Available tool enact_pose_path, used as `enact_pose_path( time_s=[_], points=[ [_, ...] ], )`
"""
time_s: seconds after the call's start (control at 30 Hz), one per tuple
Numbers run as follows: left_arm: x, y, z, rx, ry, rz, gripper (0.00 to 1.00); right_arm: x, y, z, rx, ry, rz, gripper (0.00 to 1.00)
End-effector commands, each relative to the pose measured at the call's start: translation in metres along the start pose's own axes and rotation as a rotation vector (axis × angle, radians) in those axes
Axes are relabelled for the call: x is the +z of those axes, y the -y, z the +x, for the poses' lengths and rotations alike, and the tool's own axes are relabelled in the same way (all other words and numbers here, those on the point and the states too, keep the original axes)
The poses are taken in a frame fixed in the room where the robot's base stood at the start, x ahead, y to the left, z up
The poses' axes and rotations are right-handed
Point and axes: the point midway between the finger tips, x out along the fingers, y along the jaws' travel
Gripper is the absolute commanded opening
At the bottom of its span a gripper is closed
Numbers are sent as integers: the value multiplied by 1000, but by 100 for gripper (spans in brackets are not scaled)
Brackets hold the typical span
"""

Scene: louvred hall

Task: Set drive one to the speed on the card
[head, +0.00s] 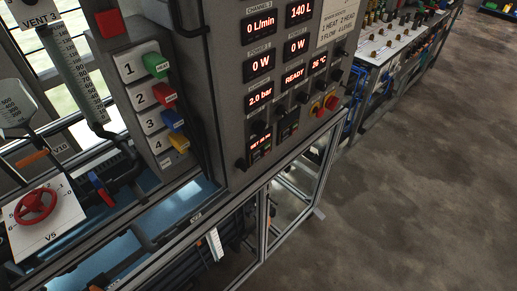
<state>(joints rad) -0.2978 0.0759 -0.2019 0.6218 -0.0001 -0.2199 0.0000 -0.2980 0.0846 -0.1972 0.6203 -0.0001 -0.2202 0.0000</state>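A grey control cabinet (222,88) stands in the middle of the head view. Low on its front is a small dark unit with a red display (260,146) that seems to read "SET" and a figure too small to tell; it may be a drive. A second dark unit (288,124) sits to its right, its face hard to make out. I cannot tell which is drive one. A white card (338,21) at the cabinet's top right lists numbered words such as HEAT, HEAD, FLOW; I cannot read a speed on it. Neither gripper is in view.
Red displays such as "2.0 bar" (260,97) and "READY" (293,76) fill the panel. Numbered coloured switches (155,65) and a red handwheel (35,206) are at left. The floor (410,190) at right is clear.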

Motion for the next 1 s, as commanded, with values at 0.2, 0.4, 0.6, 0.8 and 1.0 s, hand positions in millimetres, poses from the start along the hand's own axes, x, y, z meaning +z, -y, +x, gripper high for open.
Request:
enact_pose_path(
  time_s=[0.2,0.4,0.6,0.8,1.0],
  points=[
    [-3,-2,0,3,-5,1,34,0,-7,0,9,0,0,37],
    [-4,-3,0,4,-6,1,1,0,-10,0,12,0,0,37],
    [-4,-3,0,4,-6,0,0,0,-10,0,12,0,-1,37],
    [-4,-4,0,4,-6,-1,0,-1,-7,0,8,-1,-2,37],
    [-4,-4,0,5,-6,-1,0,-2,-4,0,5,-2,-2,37]
  ],
)
